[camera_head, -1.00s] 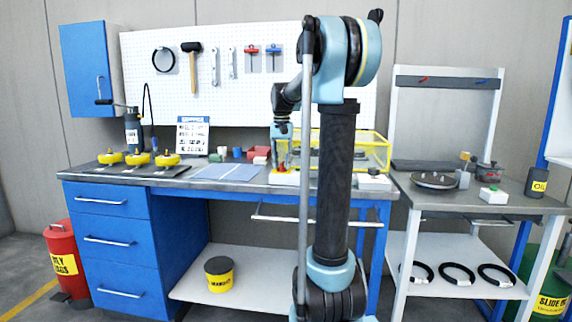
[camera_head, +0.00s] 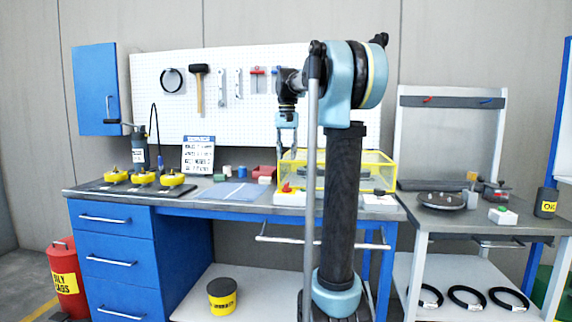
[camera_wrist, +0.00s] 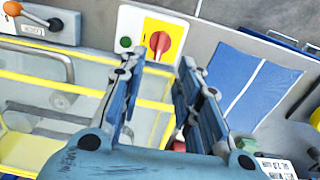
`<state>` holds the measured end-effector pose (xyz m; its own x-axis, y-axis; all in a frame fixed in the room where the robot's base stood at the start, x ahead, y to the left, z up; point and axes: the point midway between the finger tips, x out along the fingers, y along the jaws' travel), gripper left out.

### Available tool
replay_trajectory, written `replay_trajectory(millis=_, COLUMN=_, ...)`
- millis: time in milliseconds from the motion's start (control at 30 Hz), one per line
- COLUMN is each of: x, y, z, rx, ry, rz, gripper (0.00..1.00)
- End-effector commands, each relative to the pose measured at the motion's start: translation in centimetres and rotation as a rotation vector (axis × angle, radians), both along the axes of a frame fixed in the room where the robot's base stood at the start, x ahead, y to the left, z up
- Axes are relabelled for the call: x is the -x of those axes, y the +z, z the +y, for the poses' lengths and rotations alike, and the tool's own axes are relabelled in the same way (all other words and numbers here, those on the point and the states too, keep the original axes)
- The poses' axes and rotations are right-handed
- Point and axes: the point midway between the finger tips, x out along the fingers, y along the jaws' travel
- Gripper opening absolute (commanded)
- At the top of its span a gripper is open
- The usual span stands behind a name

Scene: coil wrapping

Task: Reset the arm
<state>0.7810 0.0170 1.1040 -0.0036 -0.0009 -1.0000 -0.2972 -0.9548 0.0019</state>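My gripper (camera_head: 287,152) hangs from my arm above the back of the blue workbench (camera_head: 240,208), pointing down. In the wrist view its two blue-grey fingers (camera_wrist: 160,88) stand apart with nothing between them. Below them lies a white control box with a red rotary switch on a yellow plate (camera_wrist: 160,40) and a green button (camera_wrist: 126,42). The red switch also shows in the head view (camera_head: 288,188), below my gripper. A yellow-framed clear enclosure (camera_head: 345,157) stands beside the box, partly hidden by my arm.
Yellow coil-like parts (camera_head: 144,178) sit on a dark mat at the bench's left. A blue sheet (camera_head: 231,192) lies mid-bench, with small coloured blocks behind. A pegboard with tools (camera_head: 230,120) is behind. A second table (camera_head: 450,225) on the right holds a round dark plate (camera_head: 442,201).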

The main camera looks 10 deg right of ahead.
Motion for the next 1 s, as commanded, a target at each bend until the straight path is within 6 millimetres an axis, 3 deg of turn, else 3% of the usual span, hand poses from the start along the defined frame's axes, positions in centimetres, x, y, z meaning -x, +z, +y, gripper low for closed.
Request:
replay_trajectory(millis=400, x=0.1, y=0.4, z=0.1, rx=0.000, ry=0.001, rz=0.000, gripper=0.31)
replay_trajectory(millis=533, x=1.1, y=-0.1, z=0.1, rx=0.000, ry=0.010, rz=-0.004, gripper=0.31)
replay_trajectory(millis=767, x=6.5, y=-3.2, z=-0.4, rx=-0.001, ry=0.053, rz=-0.033, gripper=0.31)
replay_trajectory(millis=1000, x=13.0, y=-7.9, z=-0.8, rx=0.002, ry=0.109, rz=-0.067, gripper=0.31)
